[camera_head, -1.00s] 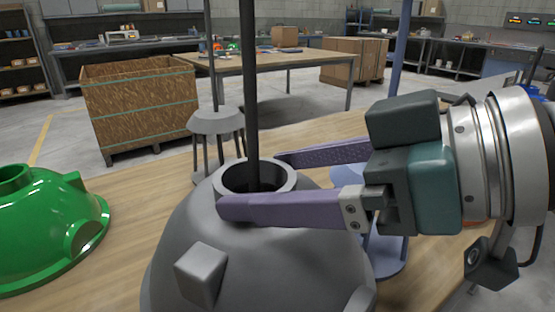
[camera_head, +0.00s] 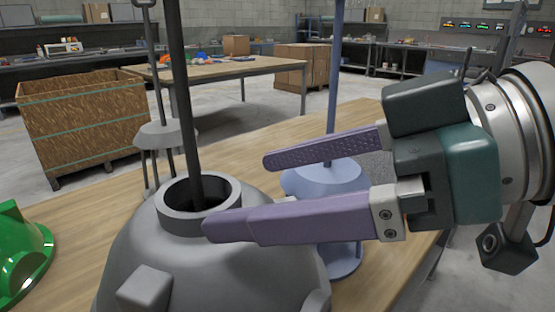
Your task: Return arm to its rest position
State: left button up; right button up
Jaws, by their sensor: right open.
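My right gripper (camera_head: 235,195) comes in from the right in the head view. Its two purple fingers are spread apart with nothing between them. The near finger's tip is in front of the collar of a grey hood (camera_head: 230,250), and the far finger is behind and to the right of the collar. The grey hood sits at the lower middle, with a dark pole (camera_head: 180,95) rising from its round opening. A green hood (camera_head: 22,262) is at the left edge, partly cut off. My left gripper is out of view.
A wooden worktop (camera_head: 95,225) lies beneath the hoods. A blue stand (camera_head: 325,182) with a pole is behind my right fingers. A grey stand (camera_head: 165,134) is behind the grey hood. A wooden crate (camera_head: 85,125) and a table (camera_head: 225,69) are farther back.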

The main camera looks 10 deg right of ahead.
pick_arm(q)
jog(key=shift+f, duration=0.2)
pick_arm(e)
jog(key=s+d+r+m+g+h+p, duration=0.4)
jog(key=s+d+m+h+p, duration=0.9)
jog(key=p, duration=0.9)
pick_arm(q)
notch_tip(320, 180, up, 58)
jog(key=p, duration=3.6)
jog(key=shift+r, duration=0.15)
pick_arm(e)
notch_tip(320, 180, up, 37)
jog(key=s+d+n+y, duration=0.1)
jog(key=s+n, duration=0.1)
jog(key=n, duration=0.1)
jog(key=shift+s+t+y, duration=0.2)
jog(key=shift+t+y, duration=0.1)
jog(key=shift+t, duration=0.1)
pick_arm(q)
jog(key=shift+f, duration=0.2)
pick_arm(e)
jog(key=shift+f, duration=0.1)
